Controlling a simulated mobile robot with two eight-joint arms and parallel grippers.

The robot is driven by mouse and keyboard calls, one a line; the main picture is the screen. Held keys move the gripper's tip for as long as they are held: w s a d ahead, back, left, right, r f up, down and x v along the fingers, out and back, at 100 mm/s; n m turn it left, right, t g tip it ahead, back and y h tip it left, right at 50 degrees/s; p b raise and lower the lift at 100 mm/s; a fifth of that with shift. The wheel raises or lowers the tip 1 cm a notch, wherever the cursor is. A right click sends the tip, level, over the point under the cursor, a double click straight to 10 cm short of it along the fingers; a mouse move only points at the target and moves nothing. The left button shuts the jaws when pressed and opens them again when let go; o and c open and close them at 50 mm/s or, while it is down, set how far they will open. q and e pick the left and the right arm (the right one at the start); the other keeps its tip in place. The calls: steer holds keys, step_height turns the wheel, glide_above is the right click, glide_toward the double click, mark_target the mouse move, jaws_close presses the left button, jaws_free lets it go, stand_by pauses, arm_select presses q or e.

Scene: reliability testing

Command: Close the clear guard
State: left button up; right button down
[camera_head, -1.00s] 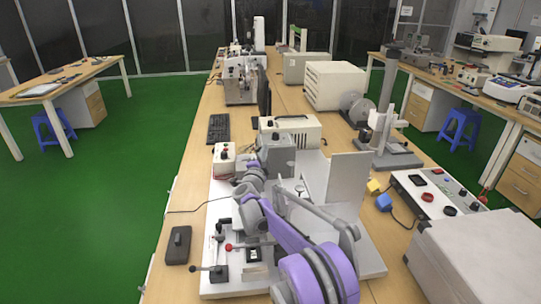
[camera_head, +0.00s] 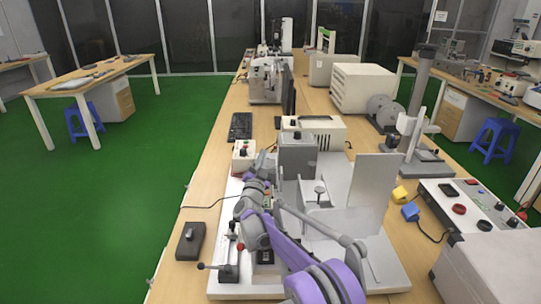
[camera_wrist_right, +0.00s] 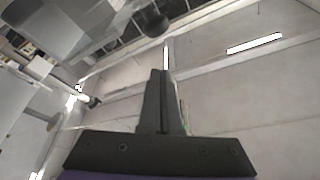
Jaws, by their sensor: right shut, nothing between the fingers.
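The machine stands on a white base plate (camera_head: 245,289) in the middle of the head view, with a grey box-shaped unit (camera_head: 297,155) at its back. A pale upright panel (camera_head: 376,181) stands at the right of the base; it may be the guard, but I cannot tell for sure. My right arm reaches over the base. My right gripper (camera_head: 271,149) is at the left side of the grey unit, small and partly hidden by my wrist. In the right wrist view the dark fingers (camera_wrist_right: 161,75) are shut and empty. Contact cannot be told. My left gripper is not in view.
A red-knobbed lever (camera_head: 238,248) is at the base's front left, beside a black box (camera_head: 190,241). A small control box (camera_head: 244,154) stands behind. A control panel (camera_head: 470,207) and blue block (camera_head: 410,212) are at right. The wrist view shows a black knob (camera_wrist_right: 154,22).

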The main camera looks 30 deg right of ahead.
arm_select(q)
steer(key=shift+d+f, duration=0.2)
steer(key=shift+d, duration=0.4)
arm_select(e)
steer(key=shift+w+a+f, duration=0.1)
steer(key=shift+a+f, duration=0.15)
steer(key=shift+r, duration=0.15)
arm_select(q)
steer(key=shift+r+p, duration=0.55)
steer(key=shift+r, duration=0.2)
arm_select(e)
step_height(320, 180, up, 10)
